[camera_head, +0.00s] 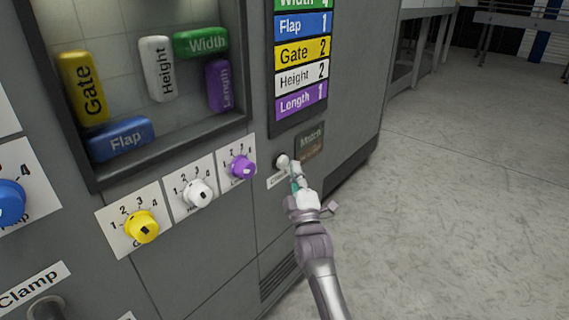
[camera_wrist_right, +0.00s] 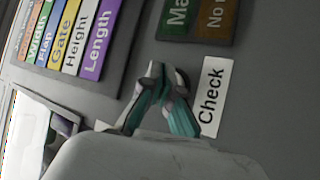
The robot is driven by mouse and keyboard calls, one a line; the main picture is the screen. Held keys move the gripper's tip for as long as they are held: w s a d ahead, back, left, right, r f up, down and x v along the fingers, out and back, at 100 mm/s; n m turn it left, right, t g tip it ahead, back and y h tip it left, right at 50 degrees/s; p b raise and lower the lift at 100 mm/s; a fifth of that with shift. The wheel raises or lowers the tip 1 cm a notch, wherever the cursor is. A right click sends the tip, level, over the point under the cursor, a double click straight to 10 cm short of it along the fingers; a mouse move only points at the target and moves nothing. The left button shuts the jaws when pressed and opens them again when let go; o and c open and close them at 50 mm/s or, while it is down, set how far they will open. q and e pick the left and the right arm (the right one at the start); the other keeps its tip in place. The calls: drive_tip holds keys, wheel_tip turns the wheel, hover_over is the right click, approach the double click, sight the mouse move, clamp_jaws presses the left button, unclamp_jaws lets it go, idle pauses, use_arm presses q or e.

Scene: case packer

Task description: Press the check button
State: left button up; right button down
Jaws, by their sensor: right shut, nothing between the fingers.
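The check button (camera_head: 281,160) is a small pale round knob on the grey machine front, just below the Match sign. Its white label, partly covered in the head view, reads Check in the right wrist view (camera_wrist_right: 211,95). My right gripper (camera_head: 295,172) is shut and empty, with its fingertips at the button's lower right. In the right wrist view the closed teal fingers (camera_wrist_right: 157,72) point at the panel beside the label and mostly hide the button. I cannot tell whether the fingertips touch it. My left gripper is out of view.
The Match sign (camera_head: 310,140) is close above my right gripper. Yellow (camera_head: 142,227), white (camera_head: 197,193) and purple (camera_head: 242,167) dials are to the left. A recessed window above holds coloured blocks. Open floor (camera_head: 460,200) lies to the right.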

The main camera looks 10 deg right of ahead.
idle(0.3)
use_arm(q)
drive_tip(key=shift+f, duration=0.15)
use_arm(e)
drive_tip(key=shift+w+a, duration=0.25)
drive_tip(key=shift+w, duration=0.05)
use_arm(q)
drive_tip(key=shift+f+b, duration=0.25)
drive_tip(key=shift+b, duration=0.15)
use_arm(e)
drive_tip(key=shift+w+a, duration=0.3)
drive_tip(key=shift+w, duration=0.1)
idle(0.4)
use_arm(q)
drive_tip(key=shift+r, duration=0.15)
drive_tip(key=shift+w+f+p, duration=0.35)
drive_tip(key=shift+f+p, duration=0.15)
drive_tip(key=shift+p, duration=0.3)
use_arm(e)
drive_tip(key=shift+s+d, duration=0.5)
drive_tip(key=shift+s, duration=0.2)
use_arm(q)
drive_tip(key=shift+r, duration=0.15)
use_arm(e)
drive_tip(key=shift+s+d, duration=0.1)
